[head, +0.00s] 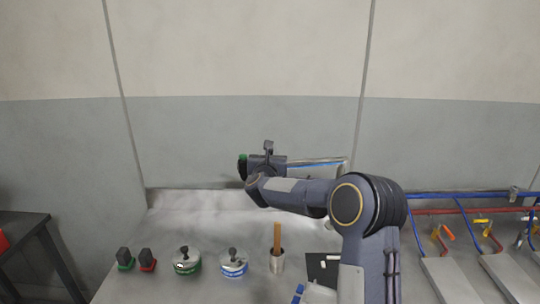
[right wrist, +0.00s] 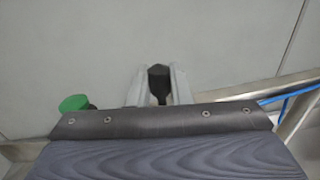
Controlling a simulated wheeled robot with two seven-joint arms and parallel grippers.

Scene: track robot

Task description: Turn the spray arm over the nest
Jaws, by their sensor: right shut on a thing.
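The spray arm (head: 318,163) shows in the head view as a thin metal tube with a blue line, running right from my right wrist to a bend near the wall. In the right wrist view its tube (right wrist: 290,88) and blue hose are at the right. My right gripper (head: 268,147) is at its left end; in the right wrist view its fingers (right wrist: 157,84) are shut on a dark handle (right wrist: 158,83). A green knob (head: 242,161) is left of the gripper and also shows in the right wrist view (right wrist: 74,103). I cannot identify the nest. My left gripper is out of view.
On the steel counter (head: 200,216) stand a green pot (head: 187,263), a blue pot (head: 234,264), two small dark-topped blocks (head: 125,260) and a cup with a wooden stick (head: 277,262). Blue and red pipes (head: 460,210) with valves lie right. A dark table (head: 30,235) stands left.

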